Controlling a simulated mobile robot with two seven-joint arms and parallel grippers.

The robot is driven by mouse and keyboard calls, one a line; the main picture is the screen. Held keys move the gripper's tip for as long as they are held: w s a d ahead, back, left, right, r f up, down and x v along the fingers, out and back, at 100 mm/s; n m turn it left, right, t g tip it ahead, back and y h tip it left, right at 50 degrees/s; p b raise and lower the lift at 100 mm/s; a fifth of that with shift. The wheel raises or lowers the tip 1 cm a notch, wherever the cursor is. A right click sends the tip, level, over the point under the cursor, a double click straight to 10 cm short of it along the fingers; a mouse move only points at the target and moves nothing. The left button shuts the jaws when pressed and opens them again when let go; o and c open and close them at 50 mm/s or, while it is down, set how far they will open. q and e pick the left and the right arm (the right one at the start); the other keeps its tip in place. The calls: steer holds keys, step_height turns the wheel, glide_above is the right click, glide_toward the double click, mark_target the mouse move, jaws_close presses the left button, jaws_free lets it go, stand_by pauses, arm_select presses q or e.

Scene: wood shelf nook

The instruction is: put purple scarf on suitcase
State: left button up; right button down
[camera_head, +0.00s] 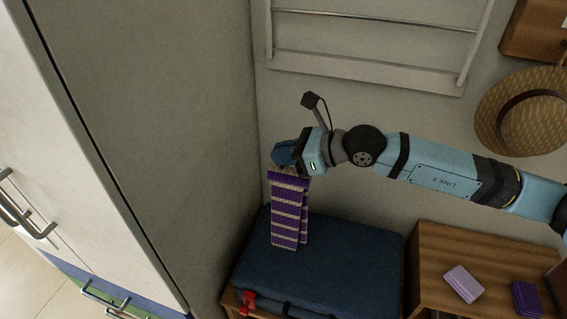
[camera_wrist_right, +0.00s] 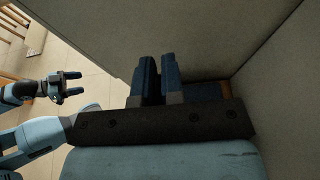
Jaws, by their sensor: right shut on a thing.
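The purple scarf (camera_head: 285,212), with pale stripes, hangs folded from my right gripper (camera_head: 285,155). My right gripper is shut on the scarf's top end. The dark blue suitcase (camera_head: 345,262) lies flat below, and the scarf hangs in front of its back left part. Whether the scarf's lower end touches the suitcase I cannot tell. In the right wrist view the blue fingers of the right gripper (camera_wrist_right: 157,78) show, but the scarf is hidden. My left gripper (camera_wrist_right: 74,83) shows there too, open and empty, away from the suitcase.
A wooden cabinet (camera_head: 448,245) stands right of the suitcase, with a pale folded cloth (camera_head: 463,284) and a purple one (camera_head: 526,298) on it. A tall cabinet (camera_head: 150,110) closes the left side. A straw hat (camera_head: 525,110) and a white rack (camera_head: 365,70) are on the wall.

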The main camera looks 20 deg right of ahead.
mark_target(283, 168)
steer(key=shift+f, duration=1.6)
steer(key=c, duration=1.2)
jaws_free()
steer(key=shift+c, duration=0.2)
